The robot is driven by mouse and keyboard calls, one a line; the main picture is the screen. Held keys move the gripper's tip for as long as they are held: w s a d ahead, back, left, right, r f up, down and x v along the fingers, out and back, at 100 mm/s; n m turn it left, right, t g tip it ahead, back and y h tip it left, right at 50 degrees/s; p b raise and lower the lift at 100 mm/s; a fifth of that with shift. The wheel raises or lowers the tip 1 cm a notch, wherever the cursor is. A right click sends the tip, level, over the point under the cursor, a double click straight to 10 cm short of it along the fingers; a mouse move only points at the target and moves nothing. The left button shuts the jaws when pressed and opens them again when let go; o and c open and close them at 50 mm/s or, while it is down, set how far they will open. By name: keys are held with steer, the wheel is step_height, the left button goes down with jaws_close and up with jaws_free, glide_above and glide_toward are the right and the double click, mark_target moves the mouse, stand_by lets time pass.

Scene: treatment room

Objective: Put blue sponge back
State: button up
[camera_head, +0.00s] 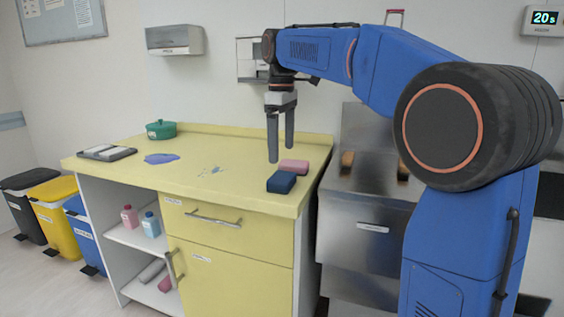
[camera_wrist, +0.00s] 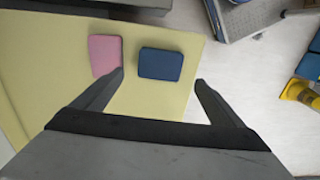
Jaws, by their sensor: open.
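The blue sponge (camera_head: 281,182) is a dark blue block lying on the yellow counter (camera_head: 230,189) near its front right corner. A pink sponge (camera_head: 294,166) lies just behind it. In the wrist view the blue sponge (camera_wrist: 160,64) is ahead of the fingers, and the pink sponge (camera_wrist: 105,55) is to its left, close to the left fingertip. My gripper (camera_head: 281,155) points down above the counter near the sponges. Its fingers (camera_wrist: 159,76) are open, with nothing between them.
Bottles (camera_head: 151,224) sit on the shelf below. A metal unit (camera_head: 365,215) stands to the right.

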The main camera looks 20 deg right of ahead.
steer(key=shift+r, duration=1.5)
steer(key=shift+s, duration=0.1)
steer(key=s+d+f+m+t, duration=0.1)
steer(key=s+d+f+m, duration=0.15)
steer(key=s+f, duration=0.45)
steer(key=s+d+f+m+t, duration=0.1)
steer(key=s+d+f+m, duration=0.15)
steer(key=s, duration=0.85)
steer(key=s+d+f+m+t, duration=0.2)
steer(key=s+f+m, duration=0.3)
steer(key=s+f, duration=1)
step_height(320, 180, down, 4)
steer(key=shift+s+r+m+t, duration=0.15)
steer(key=shift+r+m+t, duration=0.05)
steer(key=shift+m+t, duration=0.2)
